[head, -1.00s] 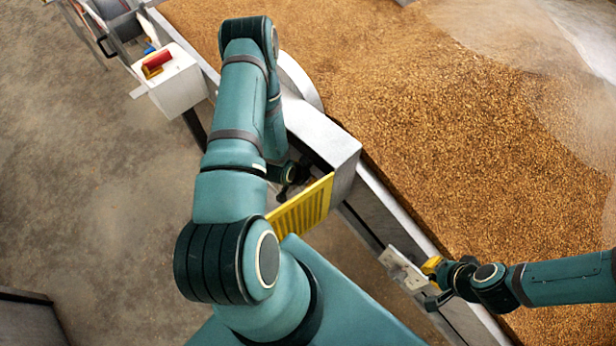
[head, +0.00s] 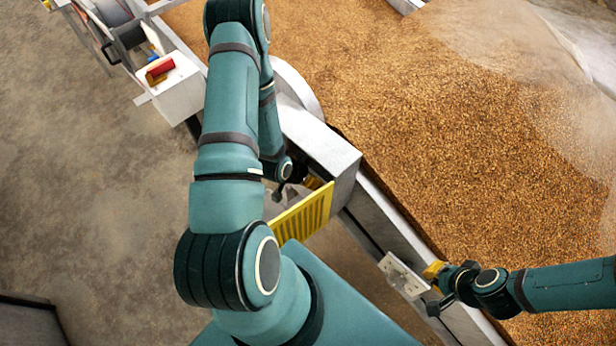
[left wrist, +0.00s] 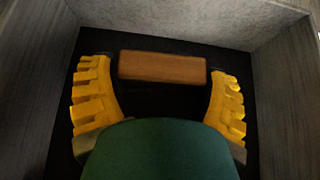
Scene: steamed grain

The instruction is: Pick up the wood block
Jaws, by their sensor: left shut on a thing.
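The wood block (left wrist: 162,67) is a brown rectangular bar in the left wrist view, lying crosswise between the tips of my left gripper's yellow fingers (left wrist: 160,82). The fingers are closed on its two ends, inside a dark-floored grey box. In the head view the left gripper (head: 312,184) is largely hidden behind my left arm, at the grey metal box, and the block cannot be seen there. My right gripper (head: 436,272) is by the trough's edge at the lower right. Its yellow fingertip is beside a pale plate, and its opening is unclear.
A long metal trough (head: 400,236) full of brown grain fills the right side, with steam at the upper right. A yellow slatted panel (head: 303,214) stands beside the grey box (head: 345,180). A white box (head: 180,95) holding a red item is at upper left. Bare floor lies left.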

